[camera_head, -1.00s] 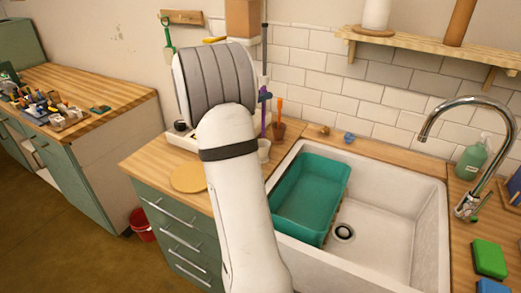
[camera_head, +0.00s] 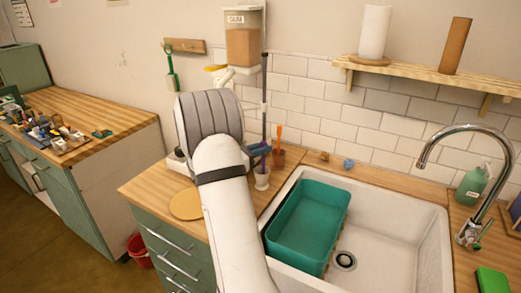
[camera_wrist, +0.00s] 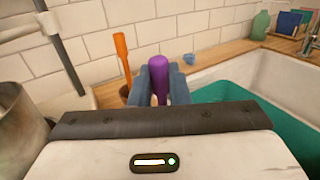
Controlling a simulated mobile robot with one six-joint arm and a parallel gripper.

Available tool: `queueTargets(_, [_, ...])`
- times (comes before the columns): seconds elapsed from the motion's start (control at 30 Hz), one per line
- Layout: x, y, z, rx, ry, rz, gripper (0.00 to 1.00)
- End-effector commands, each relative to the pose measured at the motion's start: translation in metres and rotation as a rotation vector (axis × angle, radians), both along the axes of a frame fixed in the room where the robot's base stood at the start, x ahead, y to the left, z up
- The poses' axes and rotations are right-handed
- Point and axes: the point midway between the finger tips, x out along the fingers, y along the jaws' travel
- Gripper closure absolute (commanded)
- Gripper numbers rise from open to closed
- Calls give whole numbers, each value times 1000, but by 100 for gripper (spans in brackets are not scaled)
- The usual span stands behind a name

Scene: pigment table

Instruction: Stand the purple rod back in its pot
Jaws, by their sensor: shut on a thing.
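My gripper (camera_head: 260,149) is shut on the purple rod (camera_wrist: 159,78), whose rounded top rises between the blue fingers in the wrist view. In the head view the rod (camera_head: 263,161) is upright below the fingers, with its lower end at the mouth of a small white pot (camera_head: 262,181). The rim hides that end, so I cannot tell how deep it sits or whether it touches the bottom. The pot stands on the wooden counter by the sink's left edge. It is hidden in the wrist view.
An orange rod (camera_head: 279,138) stands in a brown pot (camera_head: 278,157) just behind. A grey pole (camera_head: 264,90) rises close by the gripper. The sink (camera_head: 400,205) with a teal tub (camera_head: 305,225) lies to the right. A round wooden board (camera_head: 186,204) lies on the counter at left.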

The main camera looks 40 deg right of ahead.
Motion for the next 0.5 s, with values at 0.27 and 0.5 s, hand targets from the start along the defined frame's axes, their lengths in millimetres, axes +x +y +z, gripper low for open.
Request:
queueTargets(0.27, [0, 0, -1, 0, 0, -1, 64])
queueTargets(0.5, [0, -1, 0, 0, 0, -1, 62])
